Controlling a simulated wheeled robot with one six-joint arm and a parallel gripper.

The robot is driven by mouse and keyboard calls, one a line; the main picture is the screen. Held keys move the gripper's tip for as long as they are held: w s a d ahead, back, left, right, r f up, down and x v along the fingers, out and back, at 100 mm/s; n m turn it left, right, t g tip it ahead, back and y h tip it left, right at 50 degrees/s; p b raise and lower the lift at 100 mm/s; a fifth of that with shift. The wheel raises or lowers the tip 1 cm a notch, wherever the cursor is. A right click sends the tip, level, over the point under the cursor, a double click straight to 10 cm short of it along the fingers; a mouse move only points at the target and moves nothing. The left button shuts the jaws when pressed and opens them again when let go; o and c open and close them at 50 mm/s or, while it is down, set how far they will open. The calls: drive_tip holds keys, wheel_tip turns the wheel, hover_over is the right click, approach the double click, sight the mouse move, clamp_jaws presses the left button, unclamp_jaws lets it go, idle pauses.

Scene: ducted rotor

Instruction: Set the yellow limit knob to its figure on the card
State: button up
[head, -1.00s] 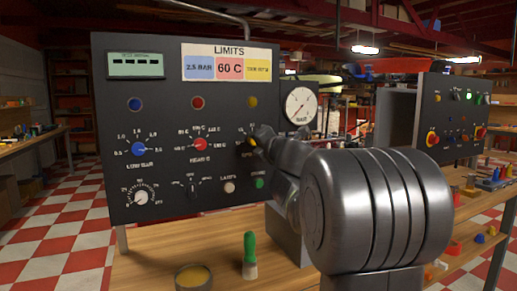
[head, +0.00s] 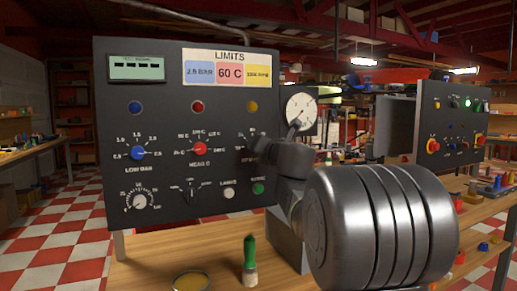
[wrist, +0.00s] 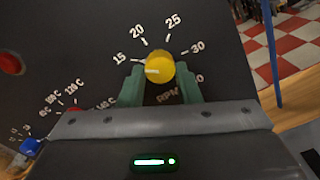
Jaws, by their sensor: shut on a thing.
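The yellow limit knob (wrist: 159,68) sits on the black panel in the wrist view, above the letters RPM. My gripper (wrist: 160,78) has its two green fingers on either side of the knob, shut on it. A pale mark on the knob seems to point left, toward the 15. The scale reads 15, 20, 25, 30, with a partly hidden figure at lower right. In the head view my wrist hides the knob. The limits card (head: 231,67) is at the panel's top; its yellow field's small figure is too blurred to read surely.
The blue knob (head: 137,153) and red knob (head: 200,149) are left of my gripper. A white button (head: 229,193) and green button (head: 258,188) lie below. A gauge (head: 300,108) stands at right. A green-handled brush (head: 249,260) and a round tin (head: 190,282) are on the bench.

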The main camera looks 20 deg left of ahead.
drive_tip(key=shift+f, duration=0.15)
drive_tip(key=o, duration=1)
drive_tip(key=shift+c, duration=0.2)
drive_tip(key=p+v, duration=0.1)
drive_tip(key=v, duration=1.2)
drive_tip(key=shift+s+d, duration=0.25)
drive_tip(key=shift+s, duration=0.05)
drive_tip(key=b+x, duration=0.1)
drive_tip(key=x, duration=1.3)
drive_tip(key=shift+d, duration=0.25)
